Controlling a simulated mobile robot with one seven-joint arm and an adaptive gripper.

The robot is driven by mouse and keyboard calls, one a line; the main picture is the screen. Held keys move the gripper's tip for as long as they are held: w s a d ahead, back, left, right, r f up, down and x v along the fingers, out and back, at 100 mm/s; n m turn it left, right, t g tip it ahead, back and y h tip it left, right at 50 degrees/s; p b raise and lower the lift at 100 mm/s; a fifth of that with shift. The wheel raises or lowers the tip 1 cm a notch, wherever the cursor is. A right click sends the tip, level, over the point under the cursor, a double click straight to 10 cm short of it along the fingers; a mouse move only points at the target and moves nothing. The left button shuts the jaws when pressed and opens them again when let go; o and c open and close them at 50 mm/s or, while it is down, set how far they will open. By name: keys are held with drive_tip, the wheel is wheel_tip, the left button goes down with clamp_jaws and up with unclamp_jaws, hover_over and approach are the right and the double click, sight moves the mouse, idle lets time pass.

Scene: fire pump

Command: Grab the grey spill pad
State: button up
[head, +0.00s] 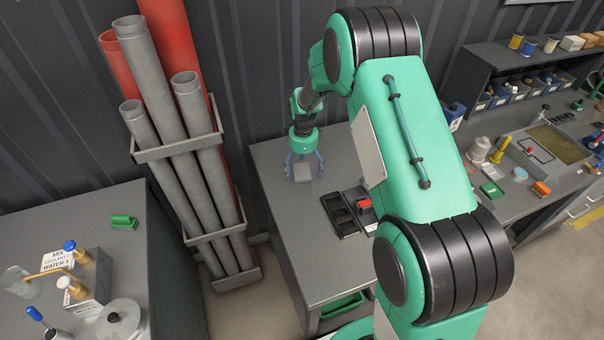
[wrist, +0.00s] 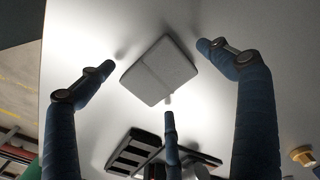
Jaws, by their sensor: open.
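The grey spill pad (wrist: 160,70) is a flat, square pad lying on the grey table in the wrist view. In the head view the pad (head: 303,172) shows small, directly below my gripper. My gripper (head: 304,165) points down over the table with its blue fingers spread. In the wrist view the fingers of my gripper (wrist: 158,85) stand around the pad, one on the left, one on the right and one at the near side. They look apart from the pad, and nothing is held. How high the fingertips are above the table is hard to tell.
A black compartment tray (head: 340,214) and a red item (head: 364,205) lie on the same table (head: 276,214), to the right of the pad. A rack of grey pipes (head: 180,150) stands left of the table. A side bench (head: 160,240) holds a green block (head: 123,222).

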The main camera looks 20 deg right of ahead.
sight(304, 171)
idle(0.4)
drive_tip(key=c, duration=1.3)
drive_tip(key=shift+r, duration=0.55)
drive_tip(key=r, duration=0.2)
drive_tip(key=shift+s+r+p, duration=0.25)
drive_tip(key=shift+r+p, duration=0.1)
drive_tip(key=shift+p, duration=0.05)
drive_tip(key=s, duration=0.5)
drive_tip(key=s+a+p, duration=0.1)
drive_tip(key=s, duration=0.4)
drive_tip(key=s+r, duration=0.1)
drive_tip(key=s, duration=0.4)
drive_tip(key=shift+s+a+r, duration=0.1)
drive_tip(key=shift+s+a, duration=0.15)
drive_tip(key=shift+a, duration=0.15)
